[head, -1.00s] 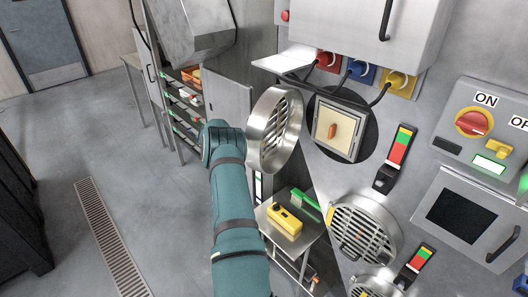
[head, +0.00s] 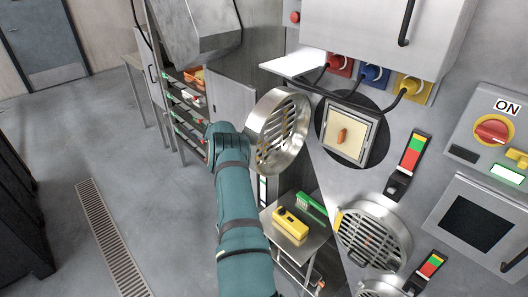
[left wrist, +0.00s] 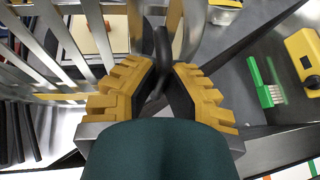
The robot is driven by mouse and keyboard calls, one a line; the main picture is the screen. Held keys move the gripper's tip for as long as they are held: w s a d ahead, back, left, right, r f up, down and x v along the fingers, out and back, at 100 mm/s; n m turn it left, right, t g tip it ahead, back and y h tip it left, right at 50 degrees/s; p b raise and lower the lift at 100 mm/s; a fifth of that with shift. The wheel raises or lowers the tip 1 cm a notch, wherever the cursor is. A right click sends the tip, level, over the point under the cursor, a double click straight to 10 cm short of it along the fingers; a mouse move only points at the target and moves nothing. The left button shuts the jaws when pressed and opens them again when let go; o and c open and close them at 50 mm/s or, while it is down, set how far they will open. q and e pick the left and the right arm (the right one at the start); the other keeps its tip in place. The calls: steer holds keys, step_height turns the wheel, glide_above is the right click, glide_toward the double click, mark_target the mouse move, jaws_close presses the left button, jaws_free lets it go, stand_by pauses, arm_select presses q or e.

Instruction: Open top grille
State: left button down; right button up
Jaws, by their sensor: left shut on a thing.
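The top grille (head: 291,106), a round metal ring with slats, stands swung away from the wall. Beside it, the round dark opening (head: 327,107) in the wall is uncovered and shows a square framed cream panel (head: 350,138) with an orange piece on it. My left arm reaches up to the grille's left side; its fingertips are hidden in the head view. In the left wrist view my left gripper (left wrist: 165,78) has its yellow-padded fingers shut on the dark grille handle (left wrist: 162,48), with the slats (left wrist: 60,45) close by. My right gripper is not in view.
A lower grille (head: 370,238) sits on the wall below. A small table (head: 310,245) under the top grille holds a yellow device (head: 291,222) and a green brush (head: 312,204). Cables hang from coloured sockets (head: 374,75) above. Open floor lies left.

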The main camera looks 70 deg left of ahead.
mark_target(273, 130)
arm_select(q)
steer(key=c, duration=1)
jaws_free()
steer(key=shift+w, duration=0.1)
steer(key=shift+r, duration=0.15)
steer(key=shift+o, duration=1.4)
steer(key=r, duration=0.6)
steer(key=shift+a+r, duration=0.2)
steer(key=shift+r, duration=0.05)
steer(key=r, duration=0.2)
steer(key=shift+d+r, duration=0.35)
steer(key=shift+d, duration=0.05)
steer(key=c, duration=0.3)
steer(key=shift+r, duration=0.25)
steer(key=shift+a, duration=0.25)
steer(key=shift+d+r, duration=0.1)
steer(key=shift+d, duration=0.05)
